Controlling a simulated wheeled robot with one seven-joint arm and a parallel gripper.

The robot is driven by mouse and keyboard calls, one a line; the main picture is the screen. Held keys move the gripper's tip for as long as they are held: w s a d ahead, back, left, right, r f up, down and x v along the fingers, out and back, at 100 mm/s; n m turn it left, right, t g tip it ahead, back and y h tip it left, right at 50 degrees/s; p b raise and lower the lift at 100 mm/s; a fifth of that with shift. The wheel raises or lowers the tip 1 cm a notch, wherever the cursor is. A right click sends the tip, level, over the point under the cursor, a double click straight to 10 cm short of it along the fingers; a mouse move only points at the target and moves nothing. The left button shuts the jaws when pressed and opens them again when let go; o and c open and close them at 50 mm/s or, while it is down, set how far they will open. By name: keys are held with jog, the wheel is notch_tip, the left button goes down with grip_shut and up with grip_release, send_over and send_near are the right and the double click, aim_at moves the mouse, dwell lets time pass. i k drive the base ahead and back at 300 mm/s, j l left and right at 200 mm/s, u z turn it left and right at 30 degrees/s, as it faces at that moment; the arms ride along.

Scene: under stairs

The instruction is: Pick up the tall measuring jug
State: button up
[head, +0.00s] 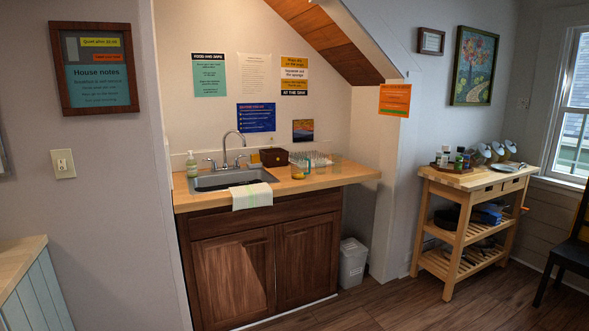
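I cannot make out a tall measuring jug for certain. A small clear, greenish vessel (307,167) stands on the wooden counter (345,172) right of the sink, in front of the dish rack. It may be the jug, but it is too small to tell its shape or markings. A small yellow item (298,176) lies just in front and to the left of it. My gripper is not in view.
The sink (232,180) has a tap, a soap bottle (192,165) and a draped towel (251,196). A brown box (273,157) and dish rack (318,158) stand behind. A bin (353,265) and wooden trolley (466,180) are right. The floor (400,305) ahead looks clear.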

aim_at(298, 161)
jog(key=i+j, duration=0.25)
jog(key=i, duration=0.2)
jog(key=i+j, duration=0.3)
jog(key=i, duration=0.2)
jog(key=i+j+u, duration=0.1)
jog(key=i+j, duration=0.15)
jog(key=i, duration=0.2)
jog(key=i+j, duration=0.25)
jog(key=i, duration=0.25)
jog(key=i+j, duration=0.2)
jog(key=i, duration=0.25)
jog(key=i+j, duration=0.25)
jog(key=i, duration=0.25)
jog(key=i+l+z, duration=0.1)
jog(key=i, duration=0.4)
jog(key=i+l+z, duration=0.1)
jog(key=i, duration=0.4)
